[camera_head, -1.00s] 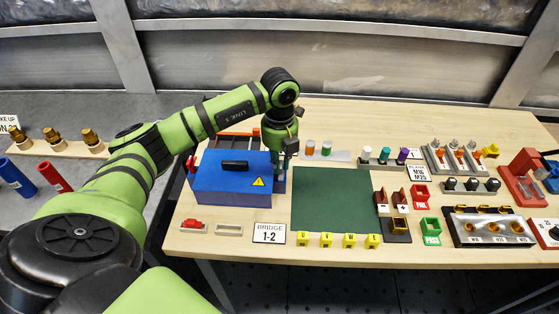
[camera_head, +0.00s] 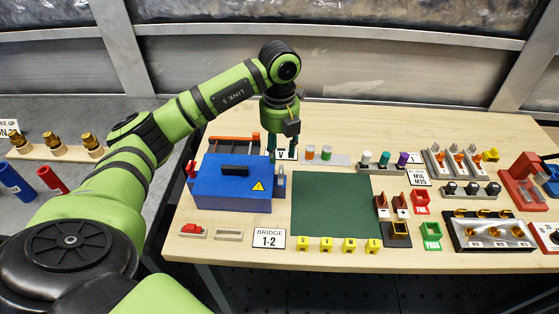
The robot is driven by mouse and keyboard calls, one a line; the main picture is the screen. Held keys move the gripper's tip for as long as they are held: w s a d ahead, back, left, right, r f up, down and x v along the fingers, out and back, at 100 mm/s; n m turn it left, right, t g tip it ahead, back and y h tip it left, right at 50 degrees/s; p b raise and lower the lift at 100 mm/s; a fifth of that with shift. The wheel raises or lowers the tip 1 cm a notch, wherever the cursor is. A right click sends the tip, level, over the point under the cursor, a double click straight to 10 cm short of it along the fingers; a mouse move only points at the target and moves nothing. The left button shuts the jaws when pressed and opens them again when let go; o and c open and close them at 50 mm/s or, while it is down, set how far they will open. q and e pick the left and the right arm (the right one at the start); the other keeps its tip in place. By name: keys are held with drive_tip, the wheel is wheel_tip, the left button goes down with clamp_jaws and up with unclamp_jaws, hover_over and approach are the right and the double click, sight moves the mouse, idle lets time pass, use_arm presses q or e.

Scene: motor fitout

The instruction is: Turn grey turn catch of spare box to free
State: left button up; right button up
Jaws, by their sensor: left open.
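A blue box (camera_head: 230,192) with a black handle and a yellow warning triangle stands on the left part of the wooden table, its lid closed. A small grey piece (camera_head: 281,184), which looks like the turn catch, is at its right side; its exact angle is too small to tell. A red piece (camera_head: 191,169) is at the box's left side. My left gripper (camera_head: 282,156) points down with open fingers, behind and above the grey piece and apart from it. My right gripper is out of view.
A green mat (camera_head: 336,205) lies right of the box. Behind it are orange and green cylinders (camera_head: 326,153). A red piece in a tray (camera_head: 193,230) and a "BRIDGE 1-2" sign (camera_head: 269,238) sit in front. Several racks fill the right side.

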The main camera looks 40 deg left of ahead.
sight(280, 169)
use_arm(q)
wheel_tip(280, 169, up, 6)
drive_tip(key=shift+f, duration=0.15)
drive_tip(key=shift+f, duration=0.1)
idle(0.5)
